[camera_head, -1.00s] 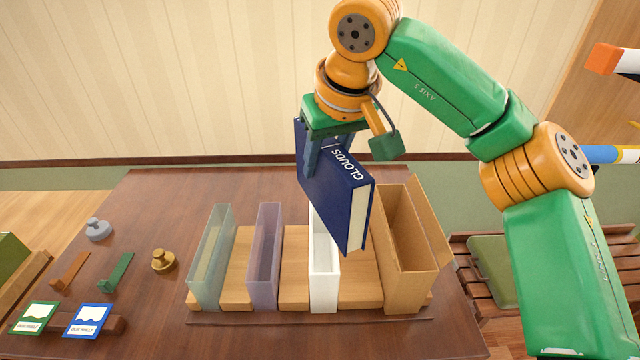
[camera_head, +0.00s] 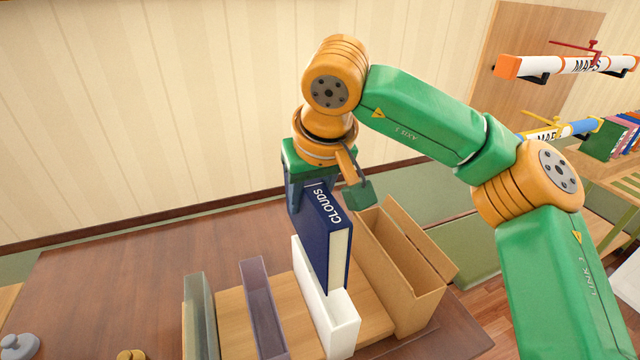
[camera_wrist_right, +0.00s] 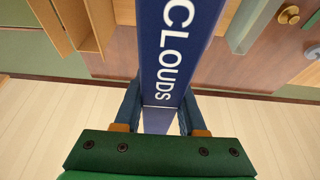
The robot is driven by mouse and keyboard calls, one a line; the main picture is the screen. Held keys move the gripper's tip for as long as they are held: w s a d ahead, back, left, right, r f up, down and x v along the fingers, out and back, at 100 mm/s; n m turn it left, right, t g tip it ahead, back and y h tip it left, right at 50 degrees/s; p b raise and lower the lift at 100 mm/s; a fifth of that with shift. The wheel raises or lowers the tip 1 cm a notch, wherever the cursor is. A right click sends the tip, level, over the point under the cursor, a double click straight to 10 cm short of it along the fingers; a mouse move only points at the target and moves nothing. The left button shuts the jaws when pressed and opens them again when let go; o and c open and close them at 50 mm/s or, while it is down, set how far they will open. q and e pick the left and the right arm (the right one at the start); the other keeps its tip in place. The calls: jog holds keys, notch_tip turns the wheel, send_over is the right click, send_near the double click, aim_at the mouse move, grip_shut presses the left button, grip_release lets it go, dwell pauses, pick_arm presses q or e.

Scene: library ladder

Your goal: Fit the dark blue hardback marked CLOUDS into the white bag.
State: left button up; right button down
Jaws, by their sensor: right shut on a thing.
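The dark blue hardback marked CLOUDS (camera_head: 318,225) is upright, its pale page edges facing me. My right gripper (camera_head: 306,195) is shut on its upper part; in the right wrist view the fingers (camera_wrist_right: 158,108) grip both sides of the book (camera_wrist_right: 172,60). The white bag (camera_head: 338,325) stands upright on the wooden base, a narrow slot open at the top. The book's lower end is lined up with the bag's mouth and overlaps it in the head view; how far it is inside, I cannot tell. My left gripper is out of view.
A cardboard box (camera_head: 400,275) stands close right of the bag. A purple holder (camera_head: 262,300) and a greenish holder (camera_head: 200,318) stand to the left, with bare wooden base between. Brass and grey knobs sit at the table's lower left.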

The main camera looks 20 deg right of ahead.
jog(key=shift+w+f, duration=0.15)
jog(key=shift+w, duration=0.05)
jog(key=shift+s+d, duration=0.2)
jog(key=shift+s, duration=0.05)
jog(key=shift+s+d+r, duration=0.25)
jog(key=shift+s+d, duration=0.35)
jog(key=shift+d, duration=0.35)
jog(key=f+b, duration=0.2)
jog(key=f, duration=0.1)
jog(key=f+b, duration=0.1)
jog(key=f, duration=0.1)
jog(key=shift+w+a+f+b, duration=0.15)
jog(key=shift+w+a+b, duration=0.05)
jog(key=shift+a+b, duration=0.2)
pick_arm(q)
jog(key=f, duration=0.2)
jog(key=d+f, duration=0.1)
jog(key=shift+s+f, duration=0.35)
pick_arm(e)
jog(key=shift+w+f, duration=0.1)
jog(key=shift+f, duration=0.3)
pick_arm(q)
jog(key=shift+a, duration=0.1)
